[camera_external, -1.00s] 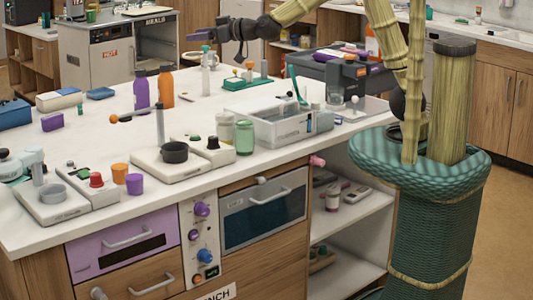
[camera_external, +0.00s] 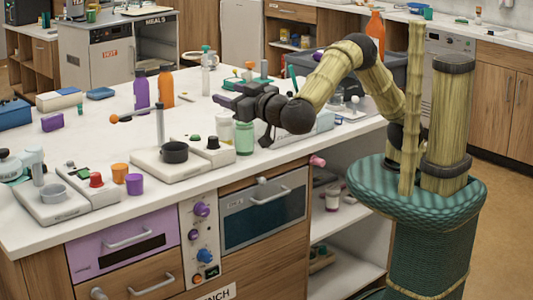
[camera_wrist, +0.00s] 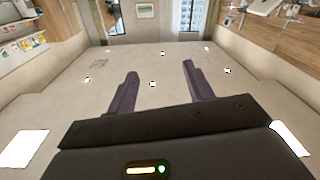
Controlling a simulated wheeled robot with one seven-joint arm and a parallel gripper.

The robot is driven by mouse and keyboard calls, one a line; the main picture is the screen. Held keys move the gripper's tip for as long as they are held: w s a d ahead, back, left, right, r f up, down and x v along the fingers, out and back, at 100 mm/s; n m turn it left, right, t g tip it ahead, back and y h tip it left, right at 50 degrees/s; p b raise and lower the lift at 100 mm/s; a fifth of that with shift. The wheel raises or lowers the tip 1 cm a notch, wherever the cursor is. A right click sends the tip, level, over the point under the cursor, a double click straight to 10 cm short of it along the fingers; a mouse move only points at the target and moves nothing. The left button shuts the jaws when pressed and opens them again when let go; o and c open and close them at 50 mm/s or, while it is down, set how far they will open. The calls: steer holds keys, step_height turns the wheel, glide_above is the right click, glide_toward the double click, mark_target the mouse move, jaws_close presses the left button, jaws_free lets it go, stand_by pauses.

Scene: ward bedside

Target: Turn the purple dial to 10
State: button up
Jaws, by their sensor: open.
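A narrow light control panel (camera_external: 197,262) is on the front of the bench, between the purple drawer and the oven-like door. A purple dial (camera_external: 201,209) sits near its top. A smaller purple knob (camera_external: 193,234) and a blue knob (camera_external: 204,255) are lower. The dial's marks and setting are too small to read. My gripper (camera_external: 224,97) is above the bench top, pointing left, above and behind the panel and apart from the dial. In the wrist view its two fingers (camera_wrist: 158,85) are spread with nothing between them. The dial is not visible in that view.
A handle (camera_external: 270,193) sticks out right of the panel. The space before the panel looks clear.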

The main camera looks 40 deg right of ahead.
mark_target(206, 212)
steer(key=s+f+h, duration=0.1)
steer(key=s+f, duration=0.3)
step_height(206, 212, down, 32)
steer(key=shift+d+f, duration=0.25)
steer(key=shift+d, duration=0.15)
steer(key=w, duration=1.7)
steer(key=shift+w, duration=0.1)
steer(key=shift+c, duration=0.2)
steer(key=c, duration=0.9)
